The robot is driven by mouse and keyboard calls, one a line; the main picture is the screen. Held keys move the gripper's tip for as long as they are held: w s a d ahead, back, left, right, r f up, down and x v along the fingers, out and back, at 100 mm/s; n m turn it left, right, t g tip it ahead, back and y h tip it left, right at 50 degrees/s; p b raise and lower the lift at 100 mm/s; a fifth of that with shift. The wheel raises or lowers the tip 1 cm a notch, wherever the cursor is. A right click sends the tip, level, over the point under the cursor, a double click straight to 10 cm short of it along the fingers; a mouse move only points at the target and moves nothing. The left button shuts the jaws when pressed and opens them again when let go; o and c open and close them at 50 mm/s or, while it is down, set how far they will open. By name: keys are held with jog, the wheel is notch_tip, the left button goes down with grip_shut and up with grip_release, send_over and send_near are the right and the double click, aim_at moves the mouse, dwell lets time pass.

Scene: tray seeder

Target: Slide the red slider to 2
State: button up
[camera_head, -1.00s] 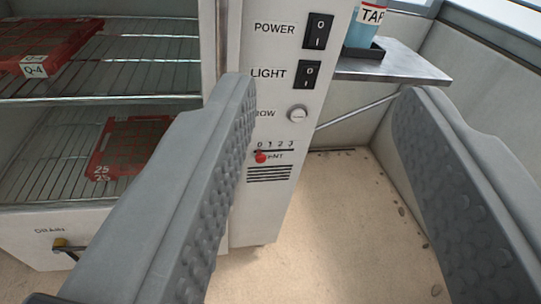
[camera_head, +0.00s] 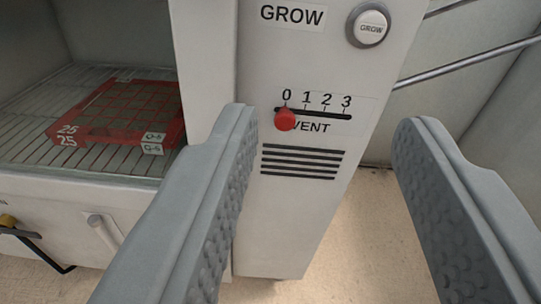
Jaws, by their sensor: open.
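The red slider (camera_head: 285,119) is a small round knob on a dark horizontal slot (camera_head: 325,115) in the white panel. It sits at the left end, below the 0 mark. The marks 0, 1, 2 and 3 run left to right above the slot, with the 2 (camera_head: 326,99) right of the middle. The word VENT is below, partly covered by the knob. My gripper (camera_head: 325,125) is open, with one grey padded finger on each side of the view. The slider shows between the fingers, nearer the left one, and neither finger appears to touch it.
A round GROW button (camera_head: 370,26) is above the slot at right. Vent slits (camera_head: 302,161) are below it. A red tray (camera_head: 110,120) lies on a wire rack (camera_head: 40,105) at left. A handle (camera_head: 103,230) is at lower left. Metal rods (camera_head: 470,62) cross the upper right.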

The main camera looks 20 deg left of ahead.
jog(key=y, duration=0.2)
send_near(286, 122)
jog(key=x, duration=0.9)
jog(key=shift+c, duration=0.4)
